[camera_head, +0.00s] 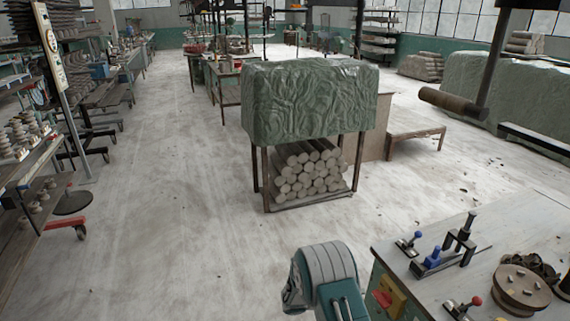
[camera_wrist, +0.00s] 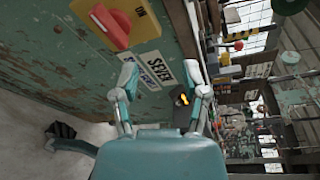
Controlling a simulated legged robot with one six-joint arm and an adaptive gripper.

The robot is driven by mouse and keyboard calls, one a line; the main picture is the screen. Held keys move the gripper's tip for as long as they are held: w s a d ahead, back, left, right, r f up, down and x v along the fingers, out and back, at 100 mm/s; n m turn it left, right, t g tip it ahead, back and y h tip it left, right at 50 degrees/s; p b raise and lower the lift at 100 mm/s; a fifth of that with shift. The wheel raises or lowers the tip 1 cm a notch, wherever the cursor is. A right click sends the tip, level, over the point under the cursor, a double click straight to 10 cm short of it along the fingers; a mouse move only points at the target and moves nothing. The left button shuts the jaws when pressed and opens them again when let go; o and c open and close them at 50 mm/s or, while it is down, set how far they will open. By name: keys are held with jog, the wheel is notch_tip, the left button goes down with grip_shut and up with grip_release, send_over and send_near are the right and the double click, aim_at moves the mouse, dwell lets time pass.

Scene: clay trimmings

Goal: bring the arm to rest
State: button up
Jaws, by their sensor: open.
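My gripper (camera_wrist: 161,70) shows in the wrist view with its two teal and silver fingers spread apart. Nothing is held between them. Beyond the fingers is a worn green bench side (camera_wrist: 60,65), with a white lettered label (camera_wrist: 155,72) on it. A small dark part with a yellow mark (camera_wrist: 183,98) shows between the fingers; I cannot tell how far off it is. In the head view a bent, rounded part of my arm (camera_head: 325,275) stands at the bottom, left of the workbench (camera_head: 525,225). My gripper is hidden in that view.
A red switch on a yellow plate (camera_wrist: 115,25) is on the bench side close to the fingers. The bench top carries clamps (camera_head: 440,255) and a round wooden piece (camera_head: 522,288). A green covered stand (camera_head: 310,100) with stacked clay rolls (camera_head: 308,170) is ahead.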

jog(key=s+r+m+g+y, duration=0.1)
jog(key=s+r+m+y, duration=0.25)
jog(key=r+m, duration=0.35)
jog(key=s+r+m+g+y, duration=0.1)
jog(key=s+r+m+y, duration=0.1)
jog(key=s+r+m, duration=0.45)
jog(key=s+r+m+g+y, duration=0.25)
jog(key=r+m, duration=0.25)
jog(key=r, duration=0.4)
jog(key=s+a+r+m+t+y, duration=0.3)
jog(key=s+r+m+y, duration=0.1)
jog(key=s+m, duration=0.3)
jog(key=s+a+r+m+t+y, duration=0.3)
jog(key=s+r+m, duration=0.3)
jog(key=s, duration=0.5)
jog(key=shift+s+a+r+m+t+y, duration=0.3)
jog(key=shift+m+t+y, duration=0.4)
jog(key=shift+m, duration=0.55)
jog(key=shift+w+f, duration=0.1)
jog(key=shift+w, duration=0.05)
